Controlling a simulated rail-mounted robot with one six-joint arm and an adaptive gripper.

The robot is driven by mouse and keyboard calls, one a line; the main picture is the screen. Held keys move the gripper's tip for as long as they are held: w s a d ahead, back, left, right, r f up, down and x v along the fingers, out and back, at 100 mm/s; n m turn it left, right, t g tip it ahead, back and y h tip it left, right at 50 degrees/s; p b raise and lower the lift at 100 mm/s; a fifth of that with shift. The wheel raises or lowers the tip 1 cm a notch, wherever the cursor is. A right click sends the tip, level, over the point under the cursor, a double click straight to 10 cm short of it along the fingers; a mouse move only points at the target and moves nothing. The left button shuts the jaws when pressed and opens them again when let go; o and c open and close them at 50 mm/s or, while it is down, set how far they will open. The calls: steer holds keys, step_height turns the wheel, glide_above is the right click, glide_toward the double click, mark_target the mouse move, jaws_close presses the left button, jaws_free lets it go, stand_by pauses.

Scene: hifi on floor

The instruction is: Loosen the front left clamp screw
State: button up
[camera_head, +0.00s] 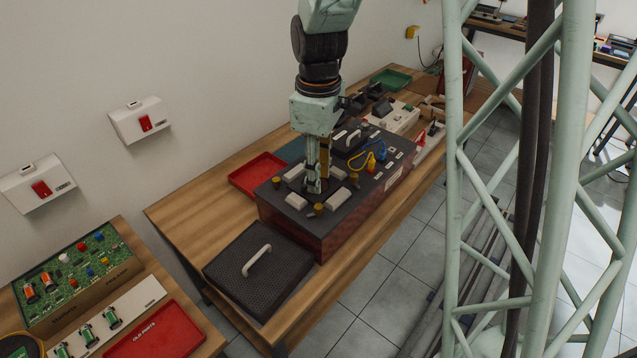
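A dark-topped box with reddish-brown sides (340,232) stands on the wooden bench. Small brass-coloured knobs, which look like the clamp screws, sit on its near end: one at the left (276,182), one at the near edge (318,209), one at the right (354,178). Pale blocks (295,201) lie between them. I cannot tell for sure which knob is the front left one. My gripper (314,187) points straight down among the knobs and blocks, low over the box top. Its fingertips are small and partly merge with what lies behind them, so I cannot see whether they hold anything.
A black perforated cover with a pale handle (275,275) lies on the bench's near end. A red tray (258,172) lies left of the box. Yellow and blue cables (370,160) stand on the box's far half. A second bench with a circuit board (80,268) is at lower left.

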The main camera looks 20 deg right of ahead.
steer(key=shift+r, duration=0.65)
steer(key=shift+r, duration=0.1)
steer(key=s+r+m+t, duration=0.2)
steer(key=s+r+m, duration=0.3)
steer(key=s+r, duration=1)
steer(key=s+r+m+t, duration=0.1)
steer(key=s+r+m, duration=0.1)
steer(key=s, duration=0.6)
steer(key=s+r+m+t+b, duration=0.1)
steer(key=s+r+m, duration=0.2)
steer(key=s, duration=0.5)
steer(key=shift+v, duration=0.75)
stand_by(0.9)
